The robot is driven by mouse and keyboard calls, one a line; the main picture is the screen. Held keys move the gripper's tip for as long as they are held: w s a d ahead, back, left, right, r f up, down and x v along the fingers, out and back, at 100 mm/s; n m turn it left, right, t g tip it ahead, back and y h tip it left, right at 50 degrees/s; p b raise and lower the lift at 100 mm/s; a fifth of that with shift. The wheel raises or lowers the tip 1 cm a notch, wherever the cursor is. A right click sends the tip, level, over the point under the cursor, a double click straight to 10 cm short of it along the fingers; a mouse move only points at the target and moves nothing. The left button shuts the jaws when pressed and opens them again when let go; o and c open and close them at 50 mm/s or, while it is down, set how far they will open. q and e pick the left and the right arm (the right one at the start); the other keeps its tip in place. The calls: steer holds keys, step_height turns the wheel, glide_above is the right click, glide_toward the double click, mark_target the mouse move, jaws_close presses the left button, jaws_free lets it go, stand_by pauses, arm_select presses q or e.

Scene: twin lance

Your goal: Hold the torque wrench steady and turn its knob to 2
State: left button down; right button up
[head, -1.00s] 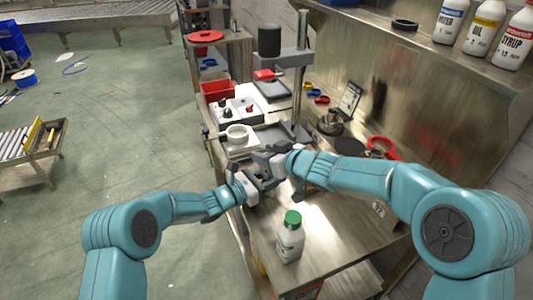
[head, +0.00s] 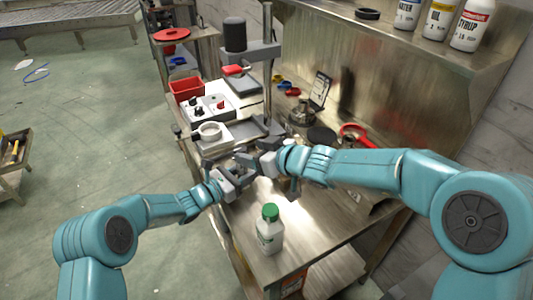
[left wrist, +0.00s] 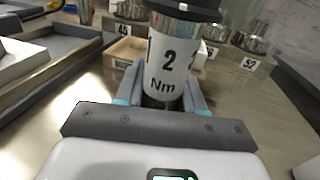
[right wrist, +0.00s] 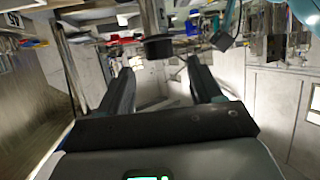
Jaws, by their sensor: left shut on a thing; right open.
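The torque wrench shows in the left wrist view as an upright cylinder with a white band (left wrist: 170,65) marked "2 Nm", a metal ring above it and a dark top (left wrist: 185,10). My left gripper (left wrist: 162,88) is shut on its narrow lower part, which the fingers partly hide. In the head view, my left gripper (head: 238,168) and my right gripper (head: 252,163) are close together over the bench, and the wrench is not clear between them. My right gripper's fingers stand apart in the right wrist view (right wrist: 162,75), with nothing visibly held between them.
A green-capped white bottle (head: 270,232) stands on the bench (head: 325,228) in front of my grippers. A red ring (head: 357,135) lies at the right.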

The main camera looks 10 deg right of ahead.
steer(key=v, duration=0.6)
steer(key=shift+r, duration=0.1)
arm_select(q)
steer(key=c, duration=0.6)
jaws_free()
